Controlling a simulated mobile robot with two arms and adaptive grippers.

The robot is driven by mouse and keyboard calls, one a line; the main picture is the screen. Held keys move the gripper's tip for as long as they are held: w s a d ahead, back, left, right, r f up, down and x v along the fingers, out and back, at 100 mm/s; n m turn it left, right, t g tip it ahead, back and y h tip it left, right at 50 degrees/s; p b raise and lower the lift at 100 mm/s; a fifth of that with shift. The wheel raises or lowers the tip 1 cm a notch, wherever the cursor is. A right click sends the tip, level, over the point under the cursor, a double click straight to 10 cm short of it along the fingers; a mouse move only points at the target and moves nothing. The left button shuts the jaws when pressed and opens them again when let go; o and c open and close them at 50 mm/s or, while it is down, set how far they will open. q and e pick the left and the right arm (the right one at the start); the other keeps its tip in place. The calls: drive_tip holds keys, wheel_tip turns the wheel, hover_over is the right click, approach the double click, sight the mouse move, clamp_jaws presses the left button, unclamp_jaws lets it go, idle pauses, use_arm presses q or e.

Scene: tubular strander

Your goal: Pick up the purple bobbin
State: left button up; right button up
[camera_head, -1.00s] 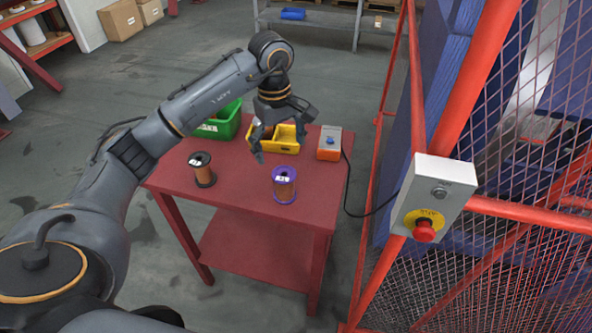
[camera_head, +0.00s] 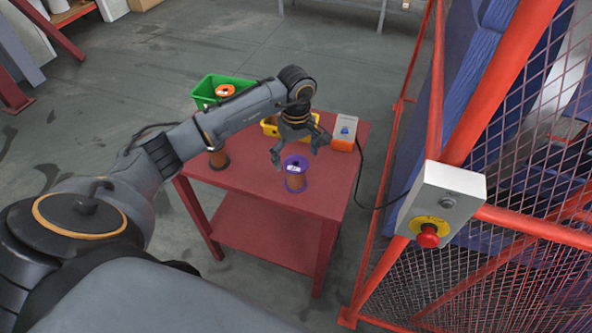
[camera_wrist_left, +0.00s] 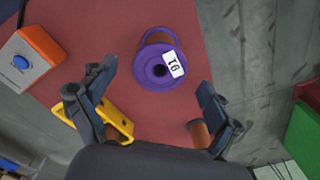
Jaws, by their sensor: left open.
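The purple bobbin (camera_head: 296,174) stands upright on the red table (camera_head: 250,185), with copper-coloured winding between its purple flanges. In the left wrist view the purple bobbin (camera_wrist_left: 160,68) shows from above, with a white label on its top flange. My left gripper (camera_head: 294,156) is open and empty, just above and behind the bobbin in the head view. In the left wrist view its fingers (camera_wrist_left: 158,92) are spread wide, and the bobbin lies between and a little beyond their tips, apart from both. My right gripper is not in view.
A black-topped copper bobbin (camera_head: 218,160) stands partly hidden behind my left arm. A red mesh fence with a stop box (camera_head: 440,203) stands right.

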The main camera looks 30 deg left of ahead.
sight(296, 163)
use_arm(q)
wheel_tip(296, 163, down, 2)
drive_tip(key=shift+f+p, duration=0.15)
drive_tip(key=shift+p, duration=0.25)
drive_tip(key=shift+f, duration=0.45)
drive_tip(key=shift+c, duration=0.4)
drive_tip(key=c, duration=1.7)
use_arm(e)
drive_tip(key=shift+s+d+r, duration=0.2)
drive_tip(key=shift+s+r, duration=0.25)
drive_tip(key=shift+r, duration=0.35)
